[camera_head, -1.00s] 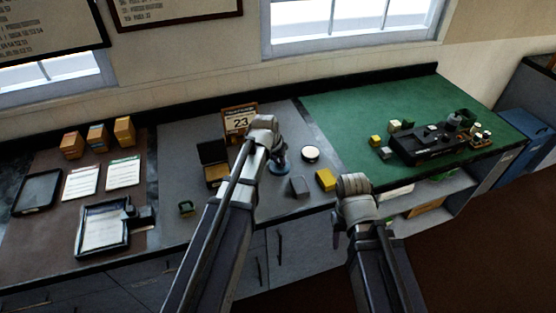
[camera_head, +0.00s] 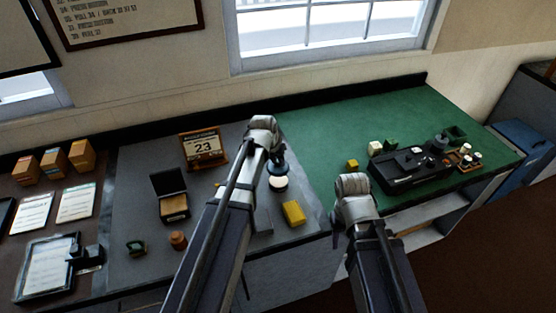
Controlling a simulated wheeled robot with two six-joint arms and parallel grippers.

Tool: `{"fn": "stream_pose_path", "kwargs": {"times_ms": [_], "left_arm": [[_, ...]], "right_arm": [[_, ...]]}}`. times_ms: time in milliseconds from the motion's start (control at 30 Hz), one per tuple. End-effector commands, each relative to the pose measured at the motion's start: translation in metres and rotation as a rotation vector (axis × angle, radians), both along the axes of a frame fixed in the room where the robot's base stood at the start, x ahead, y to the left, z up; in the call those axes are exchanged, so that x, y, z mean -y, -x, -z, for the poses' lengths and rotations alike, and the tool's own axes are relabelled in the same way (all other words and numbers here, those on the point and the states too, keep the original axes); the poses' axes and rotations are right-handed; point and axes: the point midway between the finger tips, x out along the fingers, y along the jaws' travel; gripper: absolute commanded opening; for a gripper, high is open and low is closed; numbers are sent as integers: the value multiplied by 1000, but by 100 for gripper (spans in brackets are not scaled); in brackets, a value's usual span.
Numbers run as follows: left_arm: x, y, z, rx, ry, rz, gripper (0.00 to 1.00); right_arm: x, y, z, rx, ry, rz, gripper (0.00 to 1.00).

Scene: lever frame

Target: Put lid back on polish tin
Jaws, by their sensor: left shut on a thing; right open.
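The polish tin (camera_head: 278,184) is a small round tin with a pale top and dark rim, on the grey mat just right of my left forearm. My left gripper (camera_head: 278,156) is above its far edge, mostly hidden behind my own wrist. It is shut on a dark, rounded piece (camera_head: 280,168), seemingly the lid, which overlaps the far part of the tin in the picture. I cannot tell whether the two touch. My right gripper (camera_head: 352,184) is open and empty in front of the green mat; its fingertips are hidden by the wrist.
A yellow block (camera_head: 293,213) and a partly hidden grey block (camera_head: 263,222) lie near the tin. A calendar (camera_head: 203,148), an open box (camera_head: 170,197) and a brown jar (camera_head: 178,240) stand left. A black device (camera_head: 410,168) is on the green mat (camera_head: 340,125).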

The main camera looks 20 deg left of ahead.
Motion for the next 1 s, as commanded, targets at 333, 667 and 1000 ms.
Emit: {"fn": "stream_pose_path", "kwargs": {"times_ms": [333,667,1000], "left_arm": [[0,0,24,0,0,0,0],[0,0,55,0,0,0,0],[0,0,63,0,0,0,0]], "right_arm": [[0,0,24,0,0,1,50],[0,0,55,0,0,2,50],[0,0,63,0,0,2,50]]}}
